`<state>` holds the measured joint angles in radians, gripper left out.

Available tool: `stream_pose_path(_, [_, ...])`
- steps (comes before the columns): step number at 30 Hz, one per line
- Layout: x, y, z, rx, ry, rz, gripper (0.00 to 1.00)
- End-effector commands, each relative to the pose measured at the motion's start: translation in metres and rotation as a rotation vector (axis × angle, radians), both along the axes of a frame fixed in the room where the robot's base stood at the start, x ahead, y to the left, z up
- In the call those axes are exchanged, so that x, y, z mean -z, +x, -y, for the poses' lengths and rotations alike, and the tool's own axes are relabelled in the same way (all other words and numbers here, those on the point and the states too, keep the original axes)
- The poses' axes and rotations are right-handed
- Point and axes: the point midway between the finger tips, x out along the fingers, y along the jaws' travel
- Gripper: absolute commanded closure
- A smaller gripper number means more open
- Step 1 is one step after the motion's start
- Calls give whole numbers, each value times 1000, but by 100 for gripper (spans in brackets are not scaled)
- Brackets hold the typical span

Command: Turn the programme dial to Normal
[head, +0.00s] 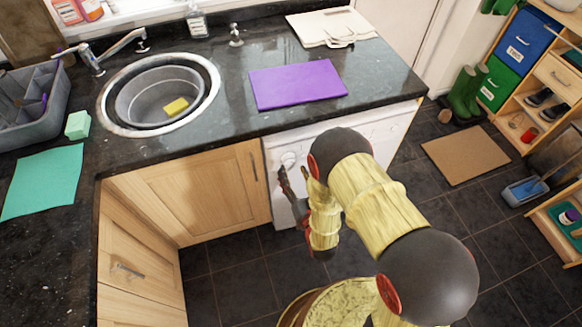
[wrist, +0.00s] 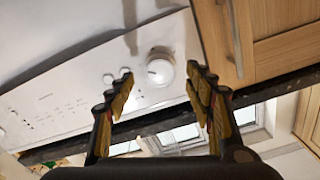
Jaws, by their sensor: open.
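The white programme dial (wrist: 160,69) is a round knob on the white panel of the washing machine (wrist: 60,85). In the head view the dial (head: 288,158) sits near the left end of the machine's front, under the counter. My gripper (wrist: 159,75) is open, with one finger on each side of the dial in the wrist picture; I cannot tell whether they touch it. In the head view my gripper (head: 293,175) is close in front of the panel. The print on the panel is too small to read, so the dial's setting cannot be told.
Two small round buttons (wrist: 117,75) are beside the dial. A wooden cupboard door (head: 205,188) adjoins the machine on the left. The dark counter (head: 225,130) overhangs both and carries a purple mat (head: 297,83). The tiled floor (head: 235,270) in front is clear.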

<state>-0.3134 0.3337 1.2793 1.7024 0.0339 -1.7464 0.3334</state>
Motion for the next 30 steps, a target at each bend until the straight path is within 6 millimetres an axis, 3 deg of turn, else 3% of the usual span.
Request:
stream_pose_path(7, [1, 28, -8, 1, 0, -1, 47])
stream_pose_path(18, [0, 33, -9, 0, -1, -2, 48])
stream_pose_path(30, [0, 32, -9, 0, -2, -2, 70])
